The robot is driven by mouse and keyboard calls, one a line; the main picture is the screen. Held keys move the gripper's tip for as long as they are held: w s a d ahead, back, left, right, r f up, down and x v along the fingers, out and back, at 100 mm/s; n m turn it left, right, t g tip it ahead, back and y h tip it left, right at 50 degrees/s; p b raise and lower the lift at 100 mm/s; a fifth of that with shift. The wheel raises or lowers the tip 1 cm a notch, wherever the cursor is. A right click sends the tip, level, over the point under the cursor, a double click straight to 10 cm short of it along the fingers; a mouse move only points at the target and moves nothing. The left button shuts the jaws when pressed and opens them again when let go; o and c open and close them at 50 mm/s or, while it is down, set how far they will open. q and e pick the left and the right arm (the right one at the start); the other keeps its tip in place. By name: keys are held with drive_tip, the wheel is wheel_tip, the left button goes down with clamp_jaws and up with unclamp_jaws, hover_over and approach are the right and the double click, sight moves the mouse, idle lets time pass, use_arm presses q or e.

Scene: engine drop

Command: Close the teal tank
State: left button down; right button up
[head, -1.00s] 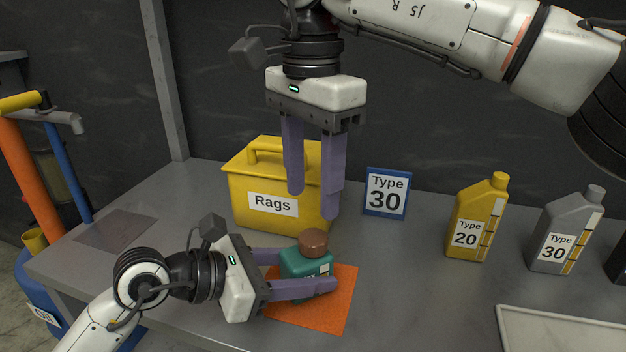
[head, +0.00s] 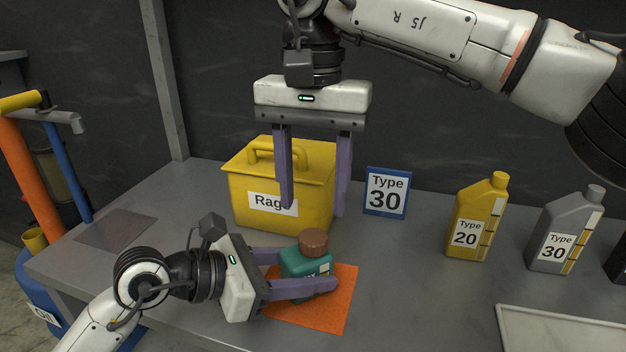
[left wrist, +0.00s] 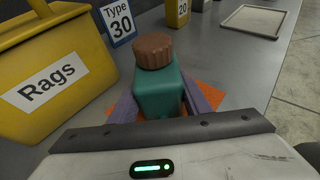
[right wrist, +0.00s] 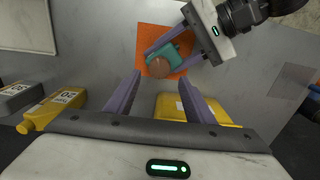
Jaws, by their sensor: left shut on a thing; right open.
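The teal tank (head: 306,264) stands upright on the orange mat (head: 345,300), with a brown cap (head: 313,241) on its top. It also shows in the left wrist view (left wrist: 160,92) with the cap (left wrist: 153,50), and in the right wrist view (right wrist: 163,54). My left gripper (head: 305,270) is shut on the tank's sides from the left. My right gripper (head: 315,208) points down, open and empty, above and behind the cap, in front of the yellow rags box. Whether the cap is fully seated I cannot tell.
The yellow rags box (head: 243,205) stands behind the tank. A Type 30 sign (head: 386,192) stands to its right. A yellow Type 20 bottle (head: 475,222) and a grey Type 30 bottle (head: 566,232) are further right, with a tray (head: 560,318) at the front right.

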sight(313, 236)
wheel_tip(313, 236, down, 7)
drive_tip(key=shift+r, duration=0.15)
drive_tip(key=shift+c, duration=0.3)
